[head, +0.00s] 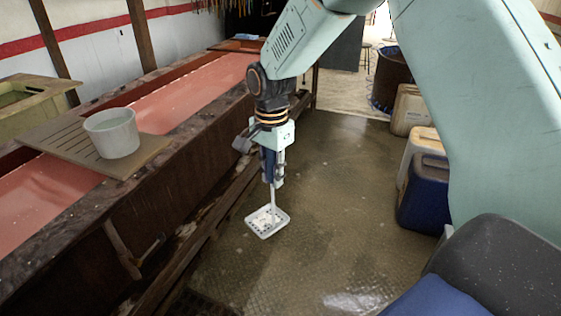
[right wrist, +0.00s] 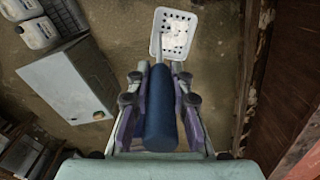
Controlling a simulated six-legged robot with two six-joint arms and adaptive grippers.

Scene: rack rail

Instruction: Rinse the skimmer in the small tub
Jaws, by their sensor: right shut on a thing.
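My right gripper (head: 272,172) is shut on the blue handle of the skimmer. The skimmer (head: 267,220) hangs down from it, its white perforated square head lowest, over the open floor beside the trough. In the right wrist view the blue handle (right wrist: 161,110) lies between the gripper's fingers (right wrist: 160,105), and the white head shows beyond it. The small tub (head: 112,133), pale and round, stands upright on a slatted board (head: 65,140) laid across the trough, left of the gripper and apart from it. My left gripper is not in view.
A long trough (head: 190,95) of pinkish liquid runs along the left, with a dark wooden rim. A greenish box (head: 30,105) stands at the far left. Several jerrycans (head: 423,190) and a dark barrel (head: 390,75) line the right. The floor between is clear.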

